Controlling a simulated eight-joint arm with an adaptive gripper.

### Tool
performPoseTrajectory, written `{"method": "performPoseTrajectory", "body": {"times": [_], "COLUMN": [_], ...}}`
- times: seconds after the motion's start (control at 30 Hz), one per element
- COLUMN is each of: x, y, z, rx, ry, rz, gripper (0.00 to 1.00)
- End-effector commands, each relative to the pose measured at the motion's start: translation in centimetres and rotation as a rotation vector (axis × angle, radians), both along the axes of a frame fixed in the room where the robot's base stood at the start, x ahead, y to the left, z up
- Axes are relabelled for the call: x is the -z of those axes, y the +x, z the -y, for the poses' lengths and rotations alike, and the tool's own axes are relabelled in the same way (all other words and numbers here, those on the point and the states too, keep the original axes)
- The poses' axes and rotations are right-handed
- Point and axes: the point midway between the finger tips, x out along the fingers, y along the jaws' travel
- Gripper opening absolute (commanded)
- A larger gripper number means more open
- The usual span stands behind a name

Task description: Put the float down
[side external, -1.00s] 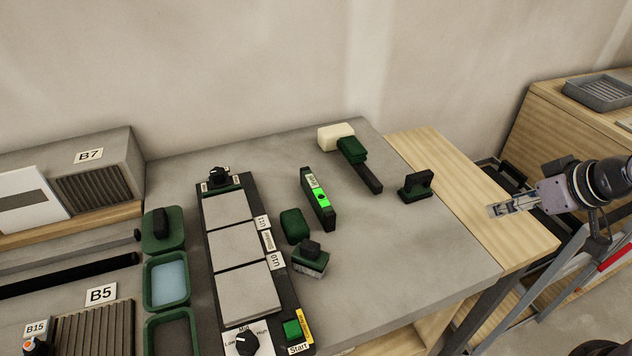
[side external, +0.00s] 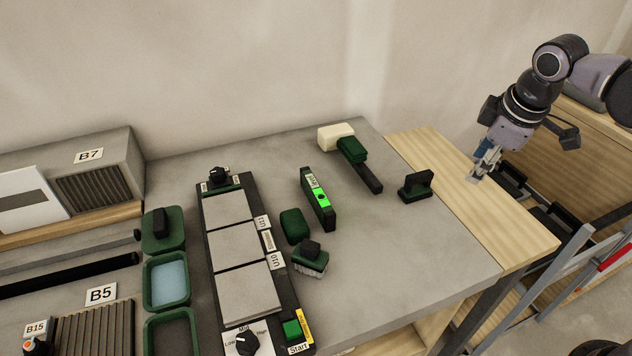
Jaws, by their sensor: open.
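A board with three grey tiles (side external: 239,246) lies on the left of the worktop.
A mallet (side external: 352,150) with a cream and green head, a green-lit level (side external: 318,199), a green block (side external: 294,226) and a brush (side external: 310,259) lie mid-table. Green trays (side external: 167,281) line the left. The front right worktop (side external: 400,265) is bare.

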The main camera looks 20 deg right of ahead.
Motion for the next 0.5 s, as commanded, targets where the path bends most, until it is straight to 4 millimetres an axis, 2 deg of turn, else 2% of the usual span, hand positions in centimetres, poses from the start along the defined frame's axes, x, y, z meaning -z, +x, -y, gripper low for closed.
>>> {"method": "performPoseTrajectory", "body": {"times": [0.03,0.2,0.5], "x": [-0.2,-0.3,0.9], "y": [1.2,4.4,9.3], "z": [-0.5,-2.0,-5.2], "rx": [-0.063,-0.281,-0.629], "ry": [-0.036,-0.163,-0.337], "rz": [-0.036,-0.168,-0.403], "gripper": [0.45,0.45,0.45]}}
